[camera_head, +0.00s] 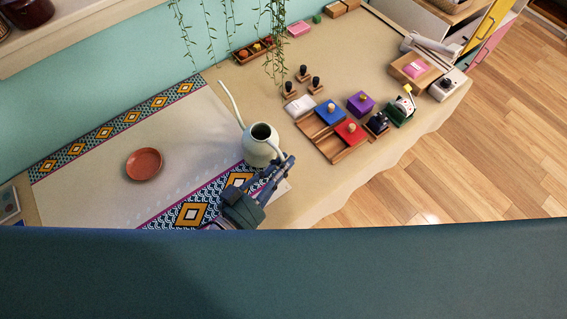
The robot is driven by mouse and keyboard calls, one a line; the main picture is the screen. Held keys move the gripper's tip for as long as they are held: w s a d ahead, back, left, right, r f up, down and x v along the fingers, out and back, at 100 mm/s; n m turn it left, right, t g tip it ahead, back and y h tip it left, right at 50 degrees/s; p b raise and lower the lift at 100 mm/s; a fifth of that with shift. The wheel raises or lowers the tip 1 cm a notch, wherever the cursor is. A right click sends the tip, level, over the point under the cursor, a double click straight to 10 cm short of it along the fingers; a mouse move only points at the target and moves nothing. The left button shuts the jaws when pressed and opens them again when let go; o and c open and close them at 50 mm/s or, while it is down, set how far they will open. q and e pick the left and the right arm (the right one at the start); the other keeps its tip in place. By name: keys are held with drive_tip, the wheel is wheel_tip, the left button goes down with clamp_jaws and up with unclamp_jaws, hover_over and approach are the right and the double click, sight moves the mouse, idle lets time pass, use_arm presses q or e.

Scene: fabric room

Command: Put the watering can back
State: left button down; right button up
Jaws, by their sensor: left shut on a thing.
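The pale green watering can (257,147) is upright at the edge of the patterned cloth, with its long thin spout pointing up and left toward the wall. My left gripper (277,170) is at its near right side, shut on its handle. The fingers hide part of the handle. I cannot tell whether the can's base touches the table. A round terracotta saucer (144,164) lies empty on the cloth, to the left of the can. My right gripper is not in view.
The patterned cloth (95,170) is clear around the saucer. Right of the can are a wooden tray (347,152) with coloured blocks, a white block (299,106) and several stamps. Trailing plant stems (277,50) hang at the back. A large dark teal surface fills the bottom.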

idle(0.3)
use_arm(q)
drive_tip(key=shift+s+f+b, duration=0.2)
drive_tip(key=shift+f+b, duration=0.25)
drive_tip(key=shift+f, duration=0.2)
drive_tip(key=c, duration=1.8)
unclamp_jaws()
drive_tip(key=shift+s+f, duration=0.15)
drive_tip(key=shift+f, duration=0.2)
drive_tip(key=shift+r, duration=0.3)
drive_tip(key=shift+s+a+f, duration=0.15)
drive_tip(key=shift+s+a, duration=0.05)
drive_tip(key=shift+a, duration=0.05)
drive_tip(key=b+v, duration=0.1)
drive_tip(key=v, duration=0.4)
drive_tip(key=shift+s+a, duration=0.2)
drive_tip(key=shift+s, duration=0.1)
wheel_tip(320, 180, up, 9)
drive_tip(key=shift+s+a+p, duration=0.2)
drive_tip(key=shift+a+p, duration=0.15)
drive_tip(key=shift+a, duration=0.05)
